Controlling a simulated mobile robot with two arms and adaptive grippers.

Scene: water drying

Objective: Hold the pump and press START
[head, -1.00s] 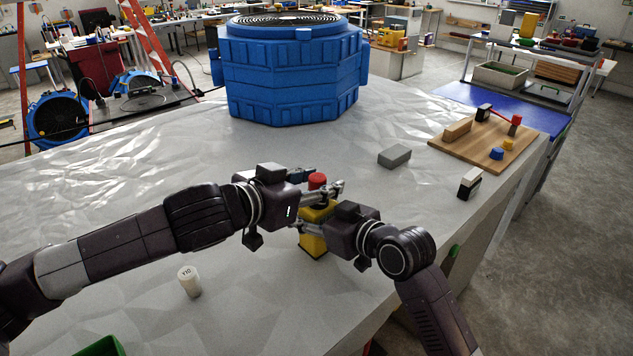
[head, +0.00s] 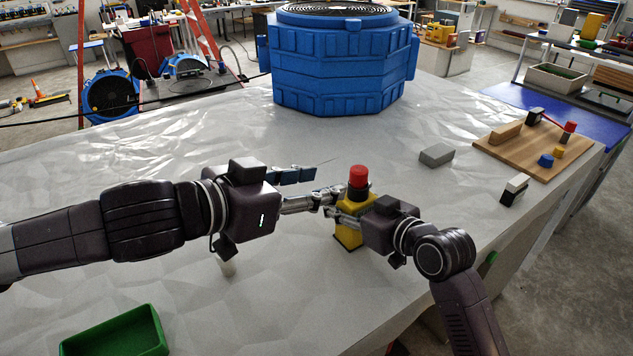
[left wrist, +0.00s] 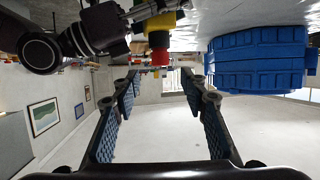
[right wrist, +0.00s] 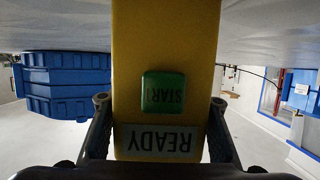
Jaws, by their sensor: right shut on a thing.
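The pump (head: 350,238) is an upright yellow block with a red cap (head: 358,176) on the grey table. My right gripper (head: 345,208) is shut on its body from the right. In the right wrist view, the pump (right wrist: 166,50) fills the space between the fingers. Its face shows a green START button (right wrist: 163,93) and a READY label (right wrist: 158,139), both upside down. My left gripper (head: 322,188) is open and empty, just left of the pump. In the left wrist view, its fingers stand apart, and the red cap (left wrist: 159,57) shows beyond them.
A big blue machine (head: 340,70) stands behind. A grey block (head: 436,155), a black-and-white block (head: 514,189) and a wooden board (head: 500,151) with small parts lie to the right. A green tray (head: 115,335) is at front left.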

